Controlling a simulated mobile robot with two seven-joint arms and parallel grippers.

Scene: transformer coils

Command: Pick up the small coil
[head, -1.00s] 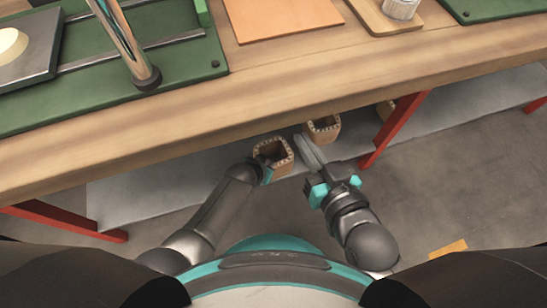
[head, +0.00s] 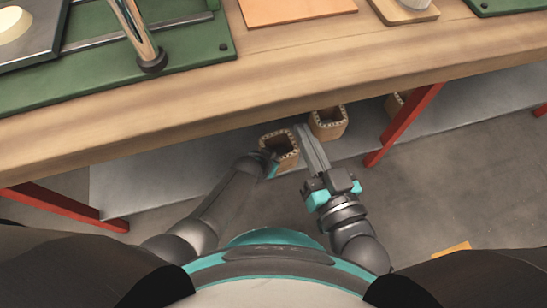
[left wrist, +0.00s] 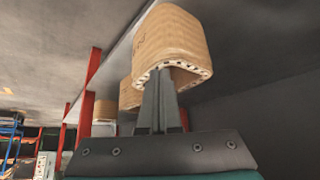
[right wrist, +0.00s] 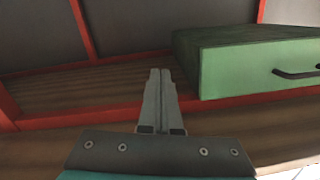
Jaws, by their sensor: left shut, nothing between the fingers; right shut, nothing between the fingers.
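Three tan coils, square hollow tubes with dotted rims, sit on the grey low shelf (head: 135,190) under the table edge. The nearest coil (head: 279,147) also fills the top of the left wrist view (left wrist: 172,42). A middle coil (head: 328,123) and a partly hidden far coil (head: 395,105) stand to its right. I cannot tell which is smallest. My left gripper (head: 270,160) is at the nearest coil's lower left side; its shut fingers (left wrist: 158,100) overlap the rim in the wrist view, contact unclear. My right gripper (head: 309,138), shut and empty (right wrist: 160,95), is between the nearest and middle coils.
The wooden table (head: 210,105) overhangs the shelf and coils. Red legs (head: 404,125) stand right of the middle coil and at left (head: 60,212). A green drawer (right wrist: 255,65) and red frame show in the right wrist view. Floor at right is mostly clear.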

